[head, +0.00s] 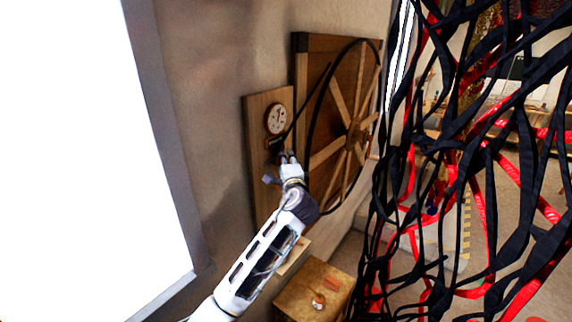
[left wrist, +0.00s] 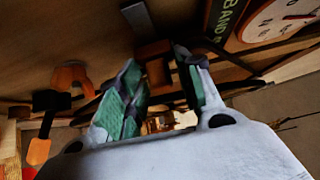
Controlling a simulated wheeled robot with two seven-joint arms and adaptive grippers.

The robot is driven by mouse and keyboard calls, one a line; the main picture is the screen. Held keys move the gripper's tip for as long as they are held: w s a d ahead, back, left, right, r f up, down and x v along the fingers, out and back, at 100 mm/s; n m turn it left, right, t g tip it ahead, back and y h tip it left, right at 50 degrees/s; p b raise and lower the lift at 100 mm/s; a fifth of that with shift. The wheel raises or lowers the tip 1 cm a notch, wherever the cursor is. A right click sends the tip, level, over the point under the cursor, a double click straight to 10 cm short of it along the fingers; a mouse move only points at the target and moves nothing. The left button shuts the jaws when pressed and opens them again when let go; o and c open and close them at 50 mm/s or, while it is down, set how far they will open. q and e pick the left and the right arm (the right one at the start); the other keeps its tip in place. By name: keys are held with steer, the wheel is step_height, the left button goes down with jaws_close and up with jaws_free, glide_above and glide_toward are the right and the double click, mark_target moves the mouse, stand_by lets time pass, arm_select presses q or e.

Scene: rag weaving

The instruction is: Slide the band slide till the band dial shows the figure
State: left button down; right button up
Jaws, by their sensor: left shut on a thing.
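The band dial (head: 277,119), round and white-faced with a wooden rim, is on an upright wooden board (head: 256,160). The dial is partly in the left wrist view (left wrist: 282,18), with a red needle and a "BAND" label (left wrist: 227,18) beside it. Its figures are too small or cut off to read. My left gripper (head: 285,156) is at the board just below the dial, shut on the band slide. A brown block (left wrist: 155,62), apparently the slide's knob, shows between the fingertips in the left wrist view; fingers hide much of it. My right gripper is not in view.
A large spoked wheel (head: 350,125) with a dark band stands right of the board. A wooden box (head: 315,290) sits below. Black and red woven strips (head: 480,160) hang across the right side. A bright white panel (head: 80,150) fills the left.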

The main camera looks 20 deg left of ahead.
arm_select(q)
steer(key=c, duration=1.3)
jaws_free()
steer(key=shift+v, duration=6.05)
